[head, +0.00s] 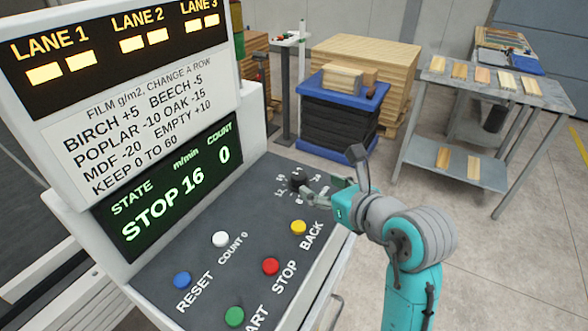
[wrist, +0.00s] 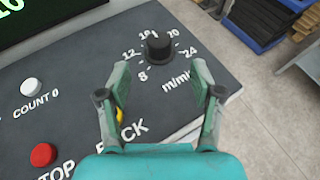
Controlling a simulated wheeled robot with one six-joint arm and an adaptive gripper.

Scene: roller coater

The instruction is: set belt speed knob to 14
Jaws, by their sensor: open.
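The belt speed knob (wrist: 158,47) is black and round, on the dark sloping panel, with a dial around it. Marks 8, 12, 20 and 24 are readable in the wrist view; the one at the top is partly hidden. I cannot clearly read the knob's pointer. In the head view the knob (head: 297,181) is at the panel's far right corner. My gripper (wrist: 162,78) is open and empty, its fingers short of the knob and to either side of its line. It also shows in the head view (head: 312,194). The display (head: 165,190) reads STOP 16, count 0.
Near the knob are a yellow BACK button (head: 299,227), a red STOP button (head: 270,266) and a white COUNT 0 button (head: 220,239). A blue RESET button (head: 182,280) and a green button (head: 234,316) are nearer.

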